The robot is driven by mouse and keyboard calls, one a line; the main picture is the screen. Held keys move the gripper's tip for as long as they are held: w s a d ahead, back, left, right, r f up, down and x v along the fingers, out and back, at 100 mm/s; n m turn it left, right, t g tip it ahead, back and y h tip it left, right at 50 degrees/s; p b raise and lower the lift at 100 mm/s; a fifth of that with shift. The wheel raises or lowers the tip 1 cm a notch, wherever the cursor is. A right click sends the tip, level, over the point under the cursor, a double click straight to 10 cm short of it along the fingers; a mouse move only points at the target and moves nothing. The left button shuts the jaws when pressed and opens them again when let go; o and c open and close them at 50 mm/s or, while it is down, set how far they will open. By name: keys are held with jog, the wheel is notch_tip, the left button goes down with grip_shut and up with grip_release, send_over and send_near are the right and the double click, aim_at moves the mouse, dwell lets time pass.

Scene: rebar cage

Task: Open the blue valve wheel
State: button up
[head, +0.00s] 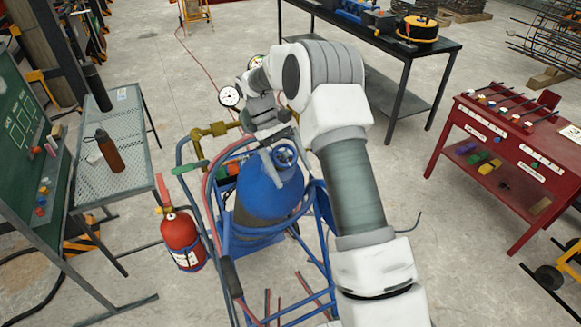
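The blue valve wheel (285,155) sits on top of a blue gas cylinder (268,190), which stands in a blue cart. My arm reaches in from the lower right and bends down over the cylinder. My gripper (274,142) is just above and beside the wheel, at its upper left. Its fingers are small and partly merge with the wheel and valve, so I cannot tell whether they touch the wheel or how far apart they are. Part of the valve body is hidden behind the gripper.
Brass fittings (213,130) and a round gauge (230,96) stand close to the gripper. Red hoses and a fire extinguisher (182,238) hang at the cart's left. A mesh table (125,160) is left, a red table (500,150) right, and a black workbench (430,45) behind.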

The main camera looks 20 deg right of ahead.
jog(key=shift+r, duration=0.1)
jog(key=v, duration=1.2)
dwell(0.4)
